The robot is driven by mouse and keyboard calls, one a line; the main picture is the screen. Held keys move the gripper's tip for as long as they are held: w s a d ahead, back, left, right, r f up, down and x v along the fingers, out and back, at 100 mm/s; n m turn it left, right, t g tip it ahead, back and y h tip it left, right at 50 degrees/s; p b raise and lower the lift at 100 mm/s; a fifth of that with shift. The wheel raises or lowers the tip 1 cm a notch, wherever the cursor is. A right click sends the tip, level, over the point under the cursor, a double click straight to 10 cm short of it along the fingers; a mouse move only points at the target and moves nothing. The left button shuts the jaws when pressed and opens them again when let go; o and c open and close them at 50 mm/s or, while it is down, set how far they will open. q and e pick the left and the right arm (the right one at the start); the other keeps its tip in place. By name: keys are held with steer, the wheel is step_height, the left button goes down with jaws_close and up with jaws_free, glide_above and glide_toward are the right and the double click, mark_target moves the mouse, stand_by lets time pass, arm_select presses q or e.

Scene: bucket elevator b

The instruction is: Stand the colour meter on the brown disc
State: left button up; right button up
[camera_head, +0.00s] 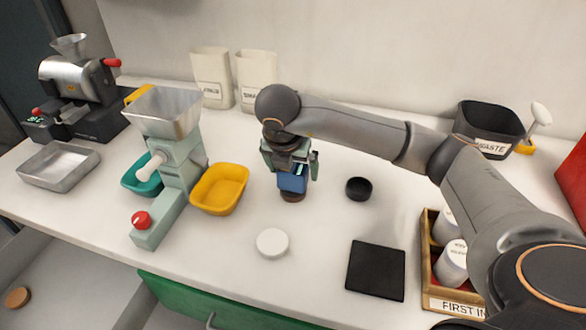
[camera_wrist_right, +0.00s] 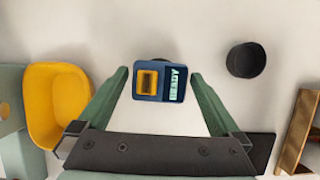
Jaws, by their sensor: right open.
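The colour meter (camera_head: 292,182) is a small blue block. In the right wrist view the meter (camera_wrist_right: 160,81) shows a yellow-framed window and a screen reading READY. In the head view it appears upright on the dark brown disc (camera_head: 292,197), whose front edge shows below it; the meter hides the rest. My right gripper (camera_head: 292,170) is open over the meter. In the right wrist view its fingers (camera_wrist_right: 160,88) are on either side of the meter, with gaps showing. My left gripper is not in view.
A yellow bin (camera_head: 219,188) and a green grinder (camera_head: 175,170) stand to the left. A black cup (camera_head: 358,189), white round lid (camera_head: 272,243), black mat (camera_head: 376,270) and wooden bottle box (camera_head: 430,270) are nearby. A black waste bin (camera_head: 490,130) stands behind.

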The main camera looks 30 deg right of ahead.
steer(key=p+v, duration=0.2)
steer(key=v, duration=0.9)
steer(key=shift+r+p, duration=0.15)
steer(key=shift+p, duration=0.25)
